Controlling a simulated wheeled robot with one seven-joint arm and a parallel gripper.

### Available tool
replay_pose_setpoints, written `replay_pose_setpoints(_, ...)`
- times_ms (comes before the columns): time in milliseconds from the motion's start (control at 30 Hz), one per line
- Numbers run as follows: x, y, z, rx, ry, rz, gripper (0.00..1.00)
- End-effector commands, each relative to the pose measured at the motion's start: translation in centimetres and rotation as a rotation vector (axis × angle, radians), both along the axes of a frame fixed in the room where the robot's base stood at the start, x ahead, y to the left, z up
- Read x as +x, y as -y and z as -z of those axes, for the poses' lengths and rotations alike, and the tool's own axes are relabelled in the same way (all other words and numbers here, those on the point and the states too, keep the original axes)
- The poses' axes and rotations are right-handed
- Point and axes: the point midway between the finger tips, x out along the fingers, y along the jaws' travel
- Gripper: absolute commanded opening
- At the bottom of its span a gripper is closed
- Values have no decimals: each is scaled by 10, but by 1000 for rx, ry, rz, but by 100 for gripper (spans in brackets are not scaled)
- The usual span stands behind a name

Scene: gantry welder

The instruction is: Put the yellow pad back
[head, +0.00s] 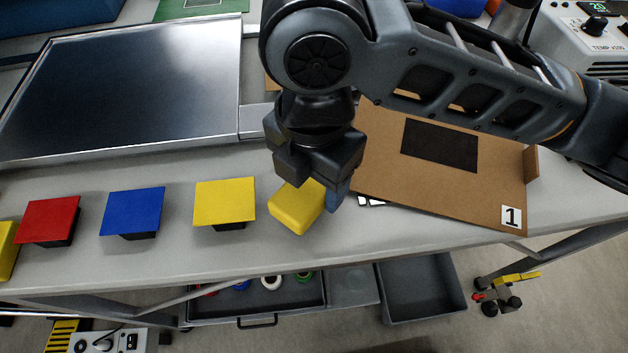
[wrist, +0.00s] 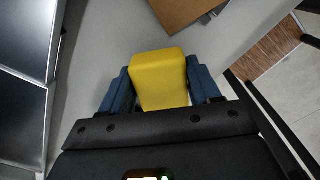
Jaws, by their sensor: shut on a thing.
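The yellow pad (head: 297,207) is a rounded yellow block near the front edge of the table. My gripper (head: 312,190) is shut on it from above. In the wrist view the yellow pad (wrist: 160,80) sits between the two blue fingers of my gripper (wrist: 160,92). I cannot tell whether the pad touches the table. Left of it stands a yellow square plate (head: 224,202) on a dark base, with a blue plate (head: 132,211) and a red plate (head: 49,220) further left.
A brown board (head: 440,190) marked 1 lies right of my gripper; it shows in the wrist view too (wrist: 185,12). A large metal tray (head: 130,90) lies behind the plates. Grey bins (head: 420,290) sit below the table. Bare table lies along the front edge.

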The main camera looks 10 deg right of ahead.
Motion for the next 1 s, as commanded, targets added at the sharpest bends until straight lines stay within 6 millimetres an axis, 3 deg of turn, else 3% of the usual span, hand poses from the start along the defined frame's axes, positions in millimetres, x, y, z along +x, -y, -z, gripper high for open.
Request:
replay_pose_setpoints(133, 0, 1, 18, -1, 0, 2, 29)
replay_pose_setpoints(533, 0, 1, 24, -1, 1, 1, 29)
replay_pose_setpoints(567, 0, 1, 22, -1, 1, 1, 65)
replay_pose_setpoints(800, 0, 1, 22, -1, 1, 1, 88)
replay_pose_setpoints(1000, 0, 1, 22, -1, 1, 1, 88)
